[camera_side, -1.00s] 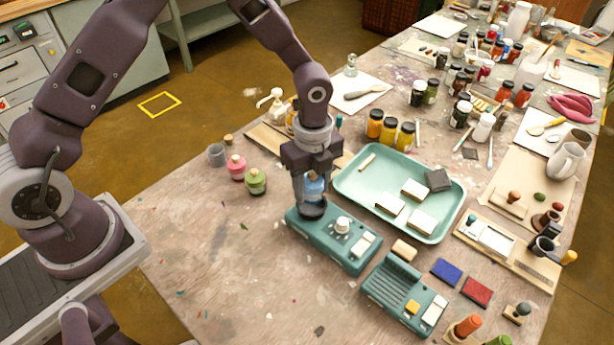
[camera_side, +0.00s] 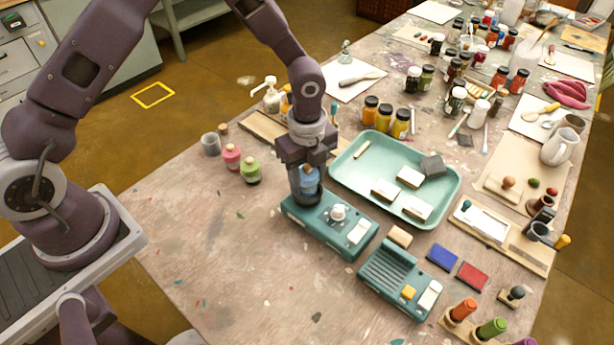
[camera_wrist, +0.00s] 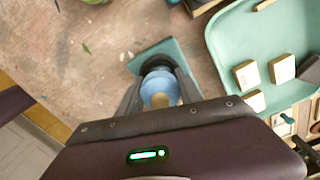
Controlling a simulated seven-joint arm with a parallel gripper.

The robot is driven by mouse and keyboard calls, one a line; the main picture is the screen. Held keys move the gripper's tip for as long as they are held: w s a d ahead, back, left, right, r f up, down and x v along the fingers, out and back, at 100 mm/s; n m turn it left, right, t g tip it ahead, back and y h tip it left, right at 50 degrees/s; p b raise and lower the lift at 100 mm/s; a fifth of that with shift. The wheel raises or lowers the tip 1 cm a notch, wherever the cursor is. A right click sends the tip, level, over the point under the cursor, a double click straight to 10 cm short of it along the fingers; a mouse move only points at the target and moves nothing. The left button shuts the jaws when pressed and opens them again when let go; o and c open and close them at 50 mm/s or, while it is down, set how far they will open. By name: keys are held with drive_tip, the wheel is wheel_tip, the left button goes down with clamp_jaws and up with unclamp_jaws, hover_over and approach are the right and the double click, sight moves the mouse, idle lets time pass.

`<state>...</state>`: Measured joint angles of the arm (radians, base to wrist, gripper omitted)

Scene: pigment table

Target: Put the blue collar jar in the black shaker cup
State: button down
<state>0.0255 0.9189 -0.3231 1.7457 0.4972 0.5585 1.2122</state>
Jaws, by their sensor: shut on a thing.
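The blue collar jar (camera_side: 310,180) is upright between the fingers of my gripper (camera_side: 308,184), which is shut on it. It also shows in the wrist view (camera_wrist: 158,90), with a tan top facing the camera. The black shaker cup (camera_side: 306,199) stands on the left end of a teal mixer base (camera_side: 326,224). The jar is right over the cup, and its lower end is at or just inside the cup's mouth. The fingers and the cup wall hide how deep it sits. In the wrist view the cup shows as a dark rim (camera_wrist: 153,64) beyond the jar.
A pink jar (camera_side: 232,157) and a green jar (camera_side: 251,172) stand to the left, near a grey cup (camera_side: 211,145). A mint tray (camera_side: 447,196) with several blocks lies close on the right. A second teal device (camera_side: 388,277) is in front. The left front of the table is clear.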

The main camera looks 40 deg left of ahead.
drive_tip(key=shift+f, duration=0.15)
drive_tip(key=shift+f, duration=0.35)
drive_tip(key=shift+f, duration=0.1)
